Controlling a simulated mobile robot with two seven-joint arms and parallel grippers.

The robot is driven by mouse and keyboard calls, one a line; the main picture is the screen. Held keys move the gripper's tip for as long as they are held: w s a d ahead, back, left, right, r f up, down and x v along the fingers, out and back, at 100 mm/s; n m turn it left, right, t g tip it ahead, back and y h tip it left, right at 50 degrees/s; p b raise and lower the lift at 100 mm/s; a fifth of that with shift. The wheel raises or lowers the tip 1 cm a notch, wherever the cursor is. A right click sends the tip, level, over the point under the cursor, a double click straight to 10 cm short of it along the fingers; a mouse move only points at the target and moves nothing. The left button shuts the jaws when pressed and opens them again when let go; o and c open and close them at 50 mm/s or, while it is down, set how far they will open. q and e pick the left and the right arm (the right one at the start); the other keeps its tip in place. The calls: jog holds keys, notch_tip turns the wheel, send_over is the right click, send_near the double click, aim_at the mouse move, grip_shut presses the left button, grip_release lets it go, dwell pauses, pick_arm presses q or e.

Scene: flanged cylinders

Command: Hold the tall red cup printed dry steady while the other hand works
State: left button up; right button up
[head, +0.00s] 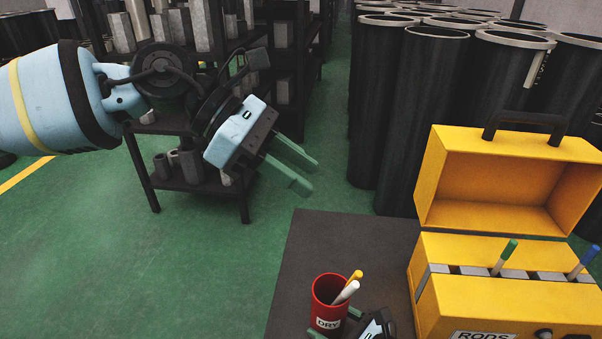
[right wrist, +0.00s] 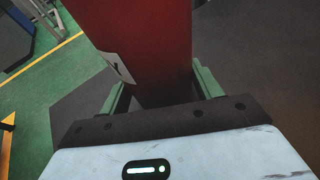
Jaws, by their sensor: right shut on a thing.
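The tall red cup (head: 322,303) stands near the front of the dark table, with a white label printed DRY. My right gripper (head: 335,328) is shut on the cup, with a green finger on either side. In the right wrist view the red cup (right wrist: 148,45) fills the space between the fingers of the right gripper (right wrist: 156,92). My left gripper (head: 303,168) is open and empty, in the air left of the table, its green fingers apart.
A yellow box labelled RODS (head: 490,300) stands right of the cup with its lid (head: 445,190) raised. A green-tipped rod (head: 504,258) and a blue-tipped rod (head: 583,262) stand in it. The dark table (head: 335,240) is bare behind the cup. Tall black cylinders (head: 425,110) stand beyond.

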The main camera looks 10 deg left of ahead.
jog(key=o, duration=0.8)
jog(key=shift+o, duration=0.2)
jog(key=v, duration=1.2)
jog(key=shift+s, duration=0.1)
